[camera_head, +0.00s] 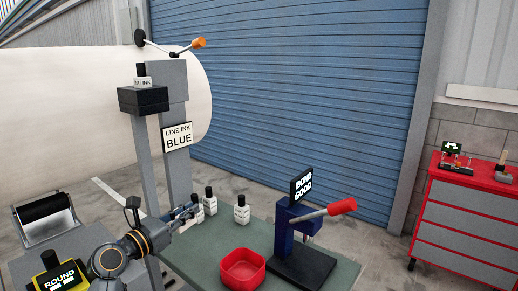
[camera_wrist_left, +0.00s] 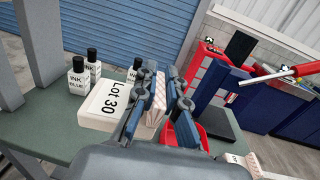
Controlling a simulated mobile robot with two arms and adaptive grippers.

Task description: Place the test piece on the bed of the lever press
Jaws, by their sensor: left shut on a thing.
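My left gripper (camera_head: 186,213) is over the green table, left of the lever press. In the left wrist view its fingers (camera_wrist_left: 162,105) are shut on a pale, pinkish test piece (camera_wrist_left: 158,98), mostly hidden by them. The lever press has a dark blue body (camera_head: 284,231), a red-tipped lever and a black bed (camera_head: 303,266). The press also shows in the left wrist view (camera_wrist_left: 206,85), beyond and right of the fingers, with its bed (camera_wrist_left: 222,121). The piece is apart from the press. My right gripper is not in view.
A red bowl (camera_head: 243,268) stands on the green table (camera_head: 180,258), between my left gripper and the press. White ink bottles (camera_head: 242,214) stand behind. A white block marked "Lot 30" (camera_wrist_left: 104,105) is left of the fingers. A sign reading "BOND GOOD" (camera_head: 302,184) tops the press.

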